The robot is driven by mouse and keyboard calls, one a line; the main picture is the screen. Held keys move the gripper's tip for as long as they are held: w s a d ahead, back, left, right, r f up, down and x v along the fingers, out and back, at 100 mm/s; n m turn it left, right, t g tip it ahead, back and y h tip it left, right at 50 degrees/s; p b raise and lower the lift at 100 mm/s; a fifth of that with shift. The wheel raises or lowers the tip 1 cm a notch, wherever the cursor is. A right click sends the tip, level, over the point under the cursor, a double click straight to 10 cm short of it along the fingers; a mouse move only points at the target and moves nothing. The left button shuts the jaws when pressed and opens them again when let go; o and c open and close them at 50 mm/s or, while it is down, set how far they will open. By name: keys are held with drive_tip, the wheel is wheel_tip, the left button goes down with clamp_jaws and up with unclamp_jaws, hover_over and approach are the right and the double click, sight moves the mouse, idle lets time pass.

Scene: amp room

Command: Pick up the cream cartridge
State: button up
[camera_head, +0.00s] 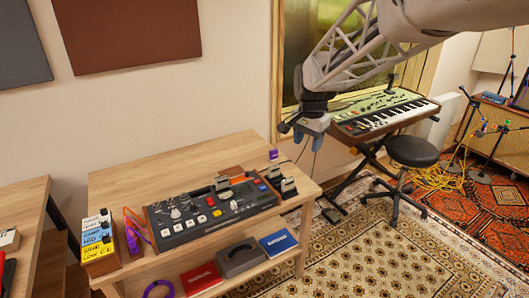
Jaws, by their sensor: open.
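Several small pale, cream-grey pieces are on the wooden table. One pale piece (222,183) stands upright at the back of the black control deck (215,212). Two more, a pale piece (273,171) and another pale piece (289,185), stand at the deck's right end in dark holders. They are too small for me to tell which is the cream cartridge. My gripper (290,132) hangs from the arm above and behind the table's right end, apart from these pieces. It is open, and I see nothing held in it.
A small purple block (273,155) is near the table's back right corner. Labelled boxes (97,240) and an orange-purple cable (134,228) are at the left end. The lower shelf holds a red book (200,279), a grey case (240,257) and a blue book (278,243). A keyboard (385,112) stands behind right.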

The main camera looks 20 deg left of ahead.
drive_tip(key=w+a+f+m, duration=0.1)
drive_tip(key=w+a+f, duration=0.4)
drive_tip(key=a, duration=0.3)
drive_tip(key=w+a+f+m, duration=0.1)
drive_tip(key=w+a+f, duration=0.3)
drive_tip(key=a, duration=0.5)
drive_tip(key=m+g, duration=0.1)
drive_tip(key=m, duration=0.1)
hover_over(221, 177)
drive_tip(key=f, duration=1.3)
drive_tip(key=shift+d, duration=0.4)
drive_tip(key=shift+a+f, duration=0.45)
drive_tip(key=shift+f, duration=1.3)
drive_tip(key=shift+d+f, duration=0.1)
drive_tip(key=shift+f, duration=2.5)
